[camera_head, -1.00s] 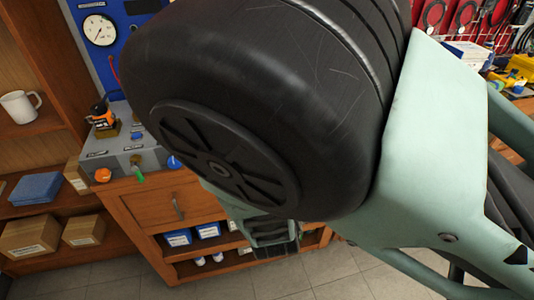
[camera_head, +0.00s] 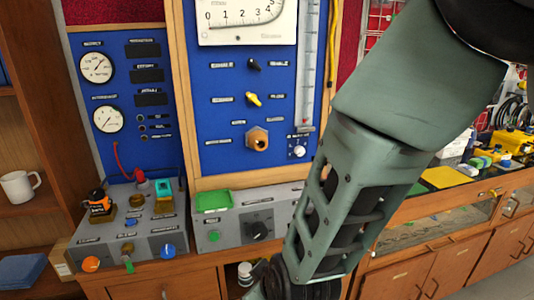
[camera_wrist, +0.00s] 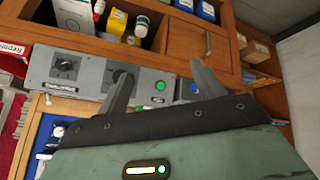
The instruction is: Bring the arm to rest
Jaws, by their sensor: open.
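My gripper (camera_wrist: 160,82) shows in the wrist view with its two grey fingers spread apart and nothing between them. Beyond the fingers is the front of a grey console with black knobs and a green button (camera_wrist: 160,86); I cannot tell how far it is from the fingertips. In the head view my green arm runs from the upper right down to the bottom middle, in front of the bench. The gripper itself is out of that view.
A blue gauge panel (camera_head: 222,120) stands behind grey control boxes (camera_head: 122,229) on the wooden bench. A white mug (camera_head: 19,187) sits on the left shelf. The right-hand counter holds a yellow sheet (camera_head: 445,177) and small items. The wrist view shows bottles in an open cabinet (camera_wrist: 66,38).

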